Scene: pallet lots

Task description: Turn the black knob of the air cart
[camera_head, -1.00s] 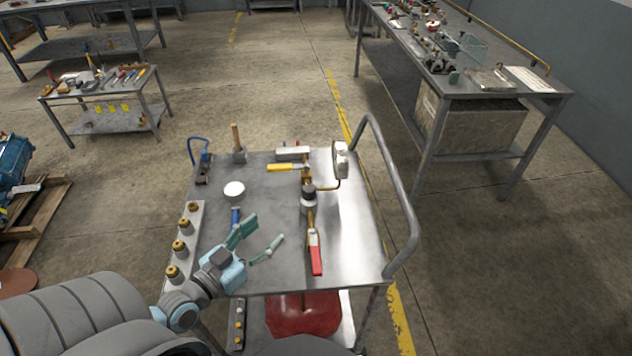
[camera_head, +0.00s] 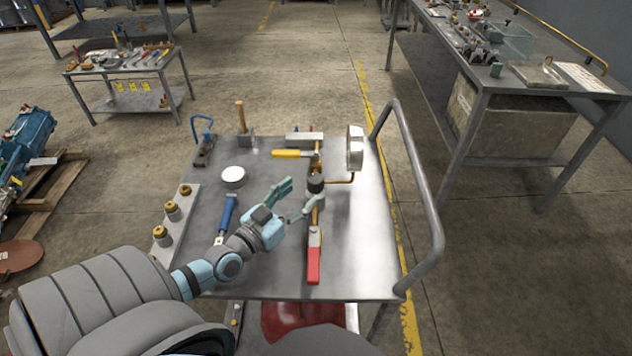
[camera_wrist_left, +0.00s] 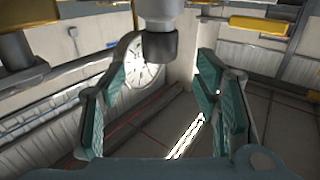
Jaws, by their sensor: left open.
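The black knob (camera_head: 316,183) sits on the brass and grey fitting in the middle of the air cart (camera_head: 362,262). In the left wrist view the knob (camera_wrist_left: 159,45) shows at the top middle, dark at its end, just beyond the gap between my fingers. My left gripper (camera_head: 299,196) is open, with its green-padded fingers just to the left of the knob. In the left wrist view the gripper (camera_wrist_left: 168,78) has nothing between its fingers. I cannot tell whether a finger touches the knob. My right gripper is not in view.
A red-handled lever (camera_head: 314,262) lies in front of the knob and a yellow-handled lever (camera_head: 287,153) behind it. A gauge (camera_head: 355,147) stands on the right. A blue-handled tool (camera_head: 227,214) and a white round tin (camera_head: 233,176) lie to the left. A rail (camera_head: 425,190) bounds the cart's right side.

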